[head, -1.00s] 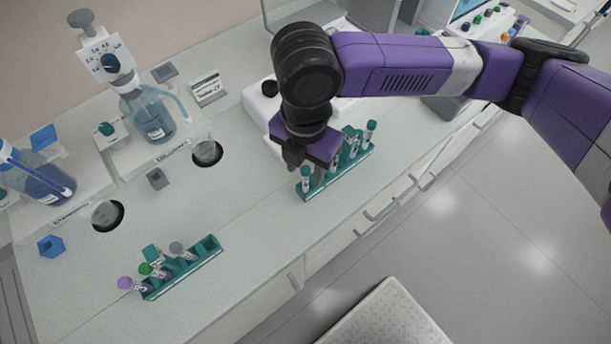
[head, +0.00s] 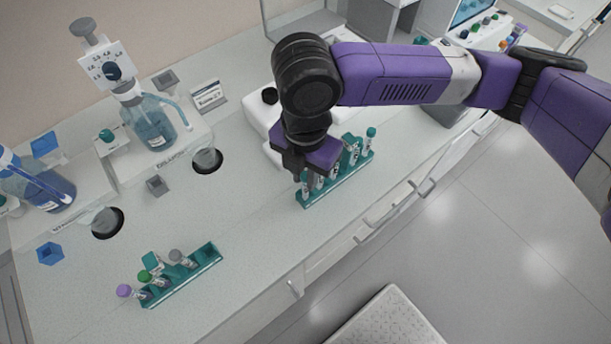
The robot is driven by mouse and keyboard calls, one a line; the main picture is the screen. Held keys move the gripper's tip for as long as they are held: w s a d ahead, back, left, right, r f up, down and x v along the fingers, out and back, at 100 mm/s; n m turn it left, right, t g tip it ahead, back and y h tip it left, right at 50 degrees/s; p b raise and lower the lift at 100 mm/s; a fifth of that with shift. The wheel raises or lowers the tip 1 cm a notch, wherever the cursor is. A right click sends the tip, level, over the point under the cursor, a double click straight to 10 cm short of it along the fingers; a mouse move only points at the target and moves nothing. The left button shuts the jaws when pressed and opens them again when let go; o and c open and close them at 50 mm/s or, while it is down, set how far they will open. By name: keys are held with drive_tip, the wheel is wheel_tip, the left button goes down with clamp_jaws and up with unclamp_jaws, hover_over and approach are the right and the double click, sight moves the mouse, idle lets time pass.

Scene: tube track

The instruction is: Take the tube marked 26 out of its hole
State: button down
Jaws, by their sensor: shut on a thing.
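A teal rack (head: 338,182) stands upright along the bench's front edge, holding several teal-capped tubes. My gripper (head: 303,178) is over the left end of this rack, pointing down. It is shut on a tube there, mostly hidden by the fingers and wrist. I cannot tell whether this tube is still seated in its hole. Another tube (head: 369,140) stands at the rack's right end. The tube numbers are too small to read, so I cannot tell which is 26.
A second teal rack (head: 207,262) at front left holds tubes with purple, green and grey caps. Behind are a dispenser bottle (head: 150,122), a blue bottle (head: 45,190) and two round dark-rimmed openings (head: 207,160). The bench between the racks is clear.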

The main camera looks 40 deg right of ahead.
wheel_tip(320, 180, up, 20)
drive_tip(key=shift+f+b, duration=0.25)
drive_tip(key=shift+b, duration=0.15)
drive_tip(key=shift+f, duration=0.1)
